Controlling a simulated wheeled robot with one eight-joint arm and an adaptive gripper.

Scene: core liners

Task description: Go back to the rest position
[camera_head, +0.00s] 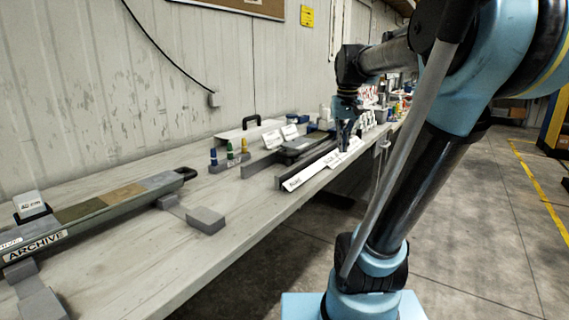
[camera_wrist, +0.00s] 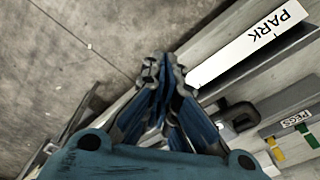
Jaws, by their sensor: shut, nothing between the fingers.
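My gripper (camera_head: 346,137) hangs over the front part of the bench (camera_head: 110,262) in the head view, near the white-labelled rails. In the wrist view my gripper (camera_wrist: 163,62) has its fingers together, with nothing between them. A white label reading PARK (camera_wrist: 250,44) lies just right of the fingertips in the wrist view. To the left of the fingers the grey floor (camera_wrist: 80,50) shows past the bench's front edge. The bench surface directly under the fingers is partly hidden by them.
The core tray marked ARCHIVE (camera_head: 95,212) lies at the bench's near left. Coloured pegs (camera_head: 230,151) stand in a grey block by the wall. A dark rail with a white label (camera_head: 305,172) lies near the front edge. Open floor (camera_head: 480,200) lies to the right.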

